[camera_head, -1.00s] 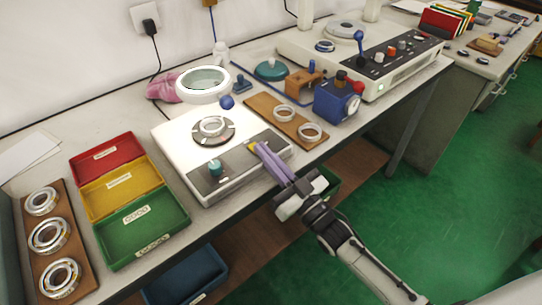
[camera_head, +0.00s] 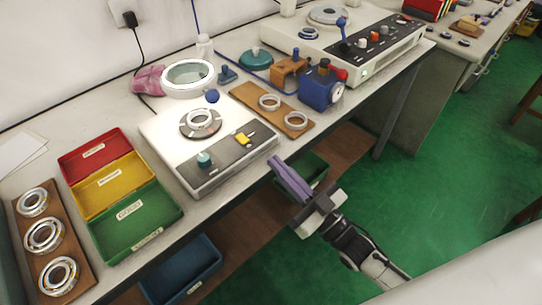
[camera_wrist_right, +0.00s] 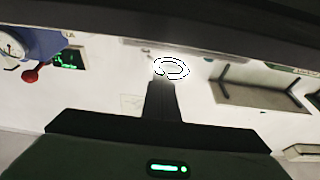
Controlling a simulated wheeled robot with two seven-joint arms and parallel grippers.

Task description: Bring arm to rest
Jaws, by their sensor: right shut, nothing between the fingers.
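My right gripper (camera_head: 289,180) is shut and empty, held in front of the table's front edge, to the lower right of the white test device (camera_head: 170,160). It is apart from the device. Its closed fingers also show in the right wrist view (camera_wrist_right: 161,100). A bearing ring (camera_head: 200,119) sits on the device's round plate. The device's panel carries a yellow switch (camera_head: 243,139) and a teal knob (camera_head: 204,159). My left gripper is not in view.
Red (camera_head: 92,150), yellow (camera_head: 106,180) and green (camera_head: 127,243) bins stand left of the device. A wooden board (camera_head: 65,245) with three bearings lies at far left. Another board (camera_head: 246,95) holds two rings. A blue bin (camera_head: 180,278) and a dark green bin (camera_head: 312,164) sit below the table.

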